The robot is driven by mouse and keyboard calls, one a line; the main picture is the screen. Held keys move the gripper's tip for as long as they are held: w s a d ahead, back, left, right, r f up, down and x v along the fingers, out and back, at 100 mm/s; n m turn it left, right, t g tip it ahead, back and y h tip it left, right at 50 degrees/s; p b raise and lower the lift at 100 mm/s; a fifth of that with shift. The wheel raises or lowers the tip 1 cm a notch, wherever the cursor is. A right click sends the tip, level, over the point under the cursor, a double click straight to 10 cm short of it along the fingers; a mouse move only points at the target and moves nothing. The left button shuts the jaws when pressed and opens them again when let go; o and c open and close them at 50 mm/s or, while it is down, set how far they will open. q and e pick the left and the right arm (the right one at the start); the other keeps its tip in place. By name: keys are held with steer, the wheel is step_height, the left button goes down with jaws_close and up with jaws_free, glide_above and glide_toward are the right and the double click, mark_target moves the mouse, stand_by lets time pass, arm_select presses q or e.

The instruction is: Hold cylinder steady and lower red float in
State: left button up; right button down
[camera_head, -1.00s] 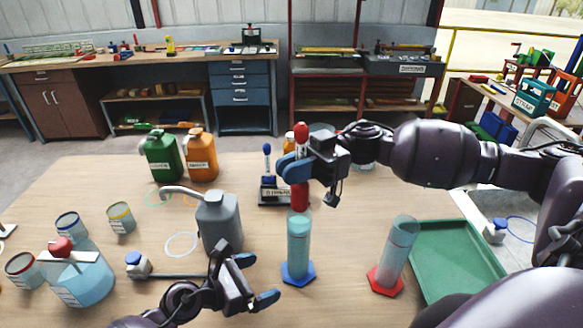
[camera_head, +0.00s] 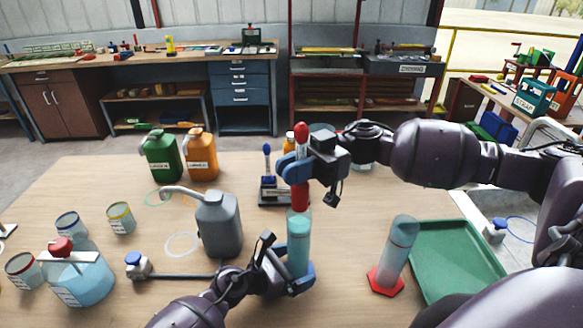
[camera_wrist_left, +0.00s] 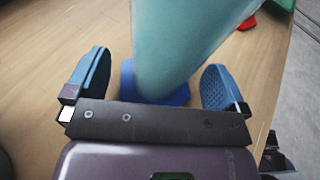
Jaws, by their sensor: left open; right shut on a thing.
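The blue-based cylinder (camera_head: 299,247) stands upright on the table with teal liquid in it. In the left wrist view the cylinder (camera_wrist_left: 185,45) rises between the blue fingers. My left gripper (camera_head: 288,272) is open around its lower part, with a gap at each finger; it also shows in the left wrist view (camera_wrist_left: 155,85). My right gripper (camera_head: 294,170) is shut on the red float (camera_head: 300,196), held upright above the cylinder. The float's lower end is at the cylinder's mouth; I cannot tell whether it is inside.
A red-based cylinder (camera_head: 396,252) and a green tray (camera_head: 455,262) are to the right. A grey jug (camera_head: 217,226) stands close on the left. A small stand with a blue-topped float (camera_head: 268,185) is behind.

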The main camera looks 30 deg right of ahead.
arm_select(q)
steer(key=shift+d, duration=0.1)
steer(key=c, duration=1.1)
stand_by(0.9)
